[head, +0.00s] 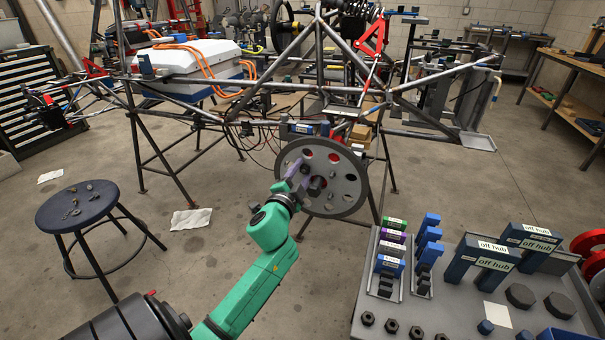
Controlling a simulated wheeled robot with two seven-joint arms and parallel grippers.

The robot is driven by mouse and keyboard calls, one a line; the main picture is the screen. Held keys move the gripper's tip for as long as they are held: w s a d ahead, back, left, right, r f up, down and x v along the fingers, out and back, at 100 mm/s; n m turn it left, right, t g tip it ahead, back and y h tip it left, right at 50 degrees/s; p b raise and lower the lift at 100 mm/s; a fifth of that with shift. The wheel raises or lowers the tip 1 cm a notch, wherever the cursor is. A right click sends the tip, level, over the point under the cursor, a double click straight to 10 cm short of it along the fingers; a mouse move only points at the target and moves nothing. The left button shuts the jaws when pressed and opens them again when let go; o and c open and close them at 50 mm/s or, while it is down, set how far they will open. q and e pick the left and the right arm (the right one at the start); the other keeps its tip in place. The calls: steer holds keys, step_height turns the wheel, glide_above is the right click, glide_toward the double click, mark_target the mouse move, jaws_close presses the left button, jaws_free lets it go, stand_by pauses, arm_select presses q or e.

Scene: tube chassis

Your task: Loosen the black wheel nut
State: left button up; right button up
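The grey wheel disc (347,190) with round holes stands upright at the front of the tube chassis. A dark, nut-like piece (316,186) shows at its hub and looks like the black wheel nut. It is small and partly covered by my gripper. My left gripper (301,182), at the end of the green arm, is in front of the hub with its purplish fingers close to the dark piece. I cannot tell whether the fingers touch it or are closed on it. My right gripper is not in view.
A grey bench (375,303) at lower right holds colored blocks, loose dark nuts and "off hub" labelled holders (485,257). A dark round stool (93,207) with small parts stands at left. White paper (191,219) lies on the floor. Chassis tubes (285,62) surround the wheel above.

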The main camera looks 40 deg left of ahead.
arm_select(q)
steer(key=shift+o, duration=0.3)
steer(key=shift+f, duration=0.15)
steer(key=shift+f, duration=0.1)
steer(key=shift+v, duration=0.75)
steer(key=b+v, duration=0.1)
steer(key=v, duration=1.2)
steer(key=shift+r, duration=0.2)
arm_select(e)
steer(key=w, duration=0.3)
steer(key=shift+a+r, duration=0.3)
